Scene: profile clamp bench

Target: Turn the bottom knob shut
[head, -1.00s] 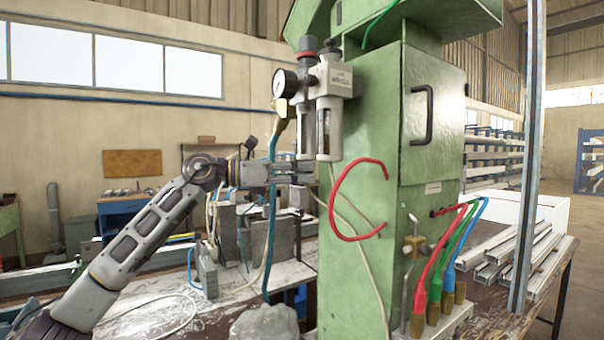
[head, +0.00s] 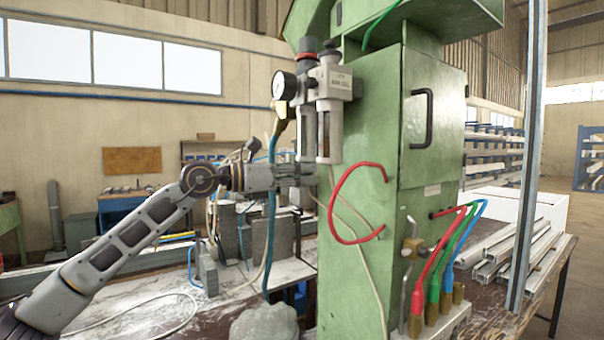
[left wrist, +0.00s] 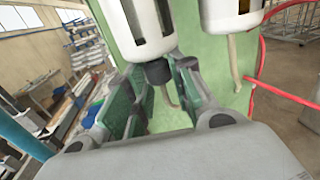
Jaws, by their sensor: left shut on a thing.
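The filter-regulator unit (head: 322,92) with its pressure gauge (head: 284,85) is mounted on the side of the green machine. Two white bowls with dark windows hang below it, one (head: 330,130) nearer in the head view. A small black bottom knob (left wrist: 158,72) sits under one bowl in the left wrist view. My left gripper (head: 298,176) is level under the bowls, and it also shows in the left wrist view (left wrist: 160,88). Its fingers are shut on the bottom knob. In the head view the fingers hide the knob. My right gripper is not in view.
The green machine (head: 375,200) stands close to my left gripper's right. A red cable (head: 335,205) loops off its side, and a blue hose (head: 271,220) hangs by the gripper. Grey blocks (head: 262,236) stand on the bench behind. Metal profiles (head: 490,260) lie at right.

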